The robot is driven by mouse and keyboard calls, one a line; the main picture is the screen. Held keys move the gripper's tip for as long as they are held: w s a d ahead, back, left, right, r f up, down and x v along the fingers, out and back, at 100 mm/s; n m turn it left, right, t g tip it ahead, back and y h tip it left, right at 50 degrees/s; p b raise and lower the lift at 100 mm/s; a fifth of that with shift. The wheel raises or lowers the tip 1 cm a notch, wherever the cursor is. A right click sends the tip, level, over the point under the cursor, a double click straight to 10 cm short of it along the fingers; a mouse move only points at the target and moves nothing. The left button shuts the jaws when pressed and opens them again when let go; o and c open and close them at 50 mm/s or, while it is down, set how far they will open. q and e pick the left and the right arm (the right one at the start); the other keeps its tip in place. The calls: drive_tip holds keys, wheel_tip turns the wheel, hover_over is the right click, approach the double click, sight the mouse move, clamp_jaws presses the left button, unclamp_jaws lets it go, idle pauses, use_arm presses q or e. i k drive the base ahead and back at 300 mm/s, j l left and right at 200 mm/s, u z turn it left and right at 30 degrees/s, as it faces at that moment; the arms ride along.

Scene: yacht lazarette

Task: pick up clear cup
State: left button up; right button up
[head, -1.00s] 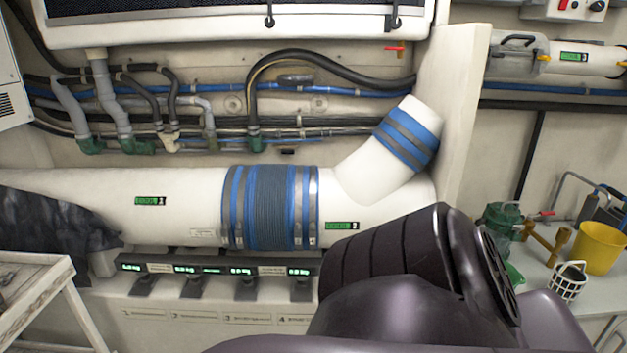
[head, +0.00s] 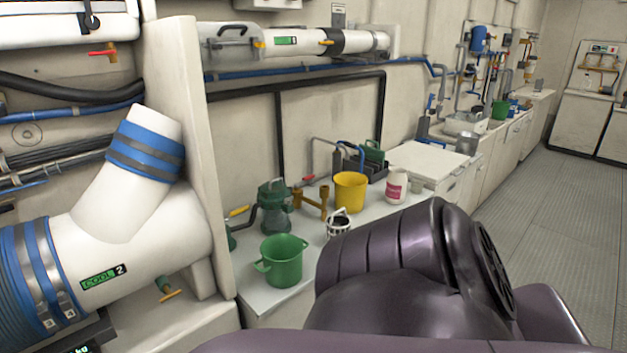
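A small pale, see-through-looking cup (head: 417,184) stands on the counter just right of a white jar with a red label (head: 395,186). It is small in the head view, and I cannot tell for sure that it is the clear cup. My own dark purple arm fills the lower middle and hides part of the counter and floor. Neither of my grippers is in view.
A white panel (head: 193,120) juts out at left. Open grated floor (head: 575,220) lies at right.

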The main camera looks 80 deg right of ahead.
sight(417, 185)
drive_tip(key=z, duration=3.25)
drive_tip(key=i+l+u, duration=0.1)
drive_tip(key=u, duration=0.3)
drive_tip(key=i+l+u, duration=0.15)
drive_tip(key=u, duration=0.25)
drive_tip(key=i+l+u, duration=0.2)
drive_tip(key=l, duration=0.2)
drive_tip(key=i+l+u, duration=0.15)
drive_tip(key=l, duration=0.25)
drive_tip(key=i+l, duration=0.2)
drive_tip(key=l, duration=0.2)
drive_tip(key=i+l, duration=0.15)
drive_tip(key=l, duration=0.2)
drive_tip(key=i+l+u, duration=0.1)
drive_tip(key=l, duration=0.3)
drive_tip(key=i+l, duration=0.45)
drive_tip(key=l, duration=0.3)
drive_tip(key=i+l+u, duration=0.1)
drive_tip(key=l, duration=0.3)
drive_tip(key=i, duration=0.05)
